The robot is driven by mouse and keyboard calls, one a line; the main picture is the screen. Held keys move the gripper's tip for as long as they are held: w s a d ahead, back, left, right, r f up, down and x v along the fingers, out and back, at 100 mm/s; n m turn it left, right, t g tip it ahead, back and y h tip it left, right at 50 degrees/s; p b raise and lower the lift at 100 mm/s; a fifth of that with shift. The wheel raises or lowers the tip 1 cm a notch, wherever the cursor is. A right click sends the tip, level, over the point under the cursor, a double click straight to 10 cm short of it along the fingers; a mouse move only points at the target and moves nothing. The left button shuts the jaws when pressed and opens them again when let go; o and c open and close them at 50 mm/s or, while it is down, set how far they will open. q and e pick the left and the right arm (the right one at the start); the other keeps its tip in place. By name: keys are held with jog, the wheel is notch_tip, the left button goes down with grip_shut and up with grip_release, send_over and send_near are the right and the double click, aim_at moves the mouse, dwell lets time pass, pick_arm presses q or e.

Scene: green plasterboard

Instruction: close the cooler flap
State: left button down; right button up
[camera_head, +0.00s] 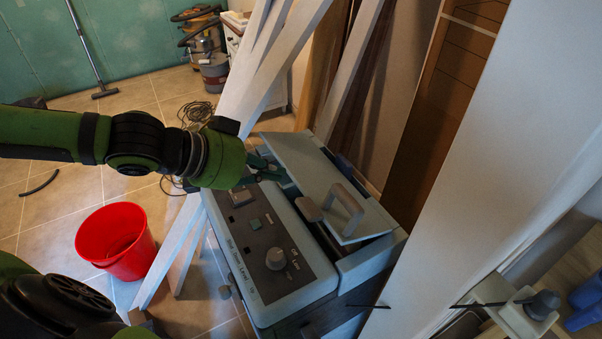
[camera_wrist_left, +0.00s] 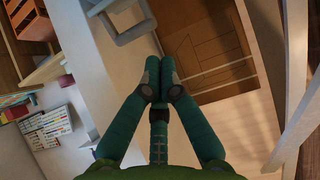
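The cooler (camera_head: 278,285) is a pale blue-grey box with a dark control panel on the floor, right of centre in the head view. Its light grey flap (camera_head: 306,168) has a loop handle (camera_head: 345,212) and lies tilted over the top, with a dark gap along its near side. In the wrist view a pale panel with a loop handle (camera_wrist_left: 148,26) shows beyond the fingers. My left gripper (camera_head: 268,170) is at the flap's left side; whether it touches is unclear. Its teal fingertips (camera_wrist_left: 160,72) meet with nothing visible between them. My right gripper is out of view.
White planks (camera_head: 262,70) lean behind and left of the cooler. A large white board (camera_head: 510,150) stands close on its right. A red bucket (camera_head: 117,242) is on the tiled floor at left. Open floor lies around the bucket.

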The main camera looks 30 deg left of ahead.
pick_arm(q)
jog(key=p, duration=0.3)
send_over(303, 206)
jog(key=w+d, duration=0.1)
jog(key=w, duration=0.1)
jog(key=f, duration=0.5)
jog(key=shift+s+f, duration=0.2)
jog(key=shift+f, duration=0.15)
jog(key=f, duration=0.1)
jog(key=s+f, duration=0.1)
jog(key=shift+a+f, duration=0.3)
jog(key=shift+a, duration=0.05)
jog(key=shift+s+a+f, duration=0.2)
jog(key=shift+s+f, duration=0.1)
jog(key=shift+f, duration=0.25)
jog(key=shift+w+f, duration=0.1)
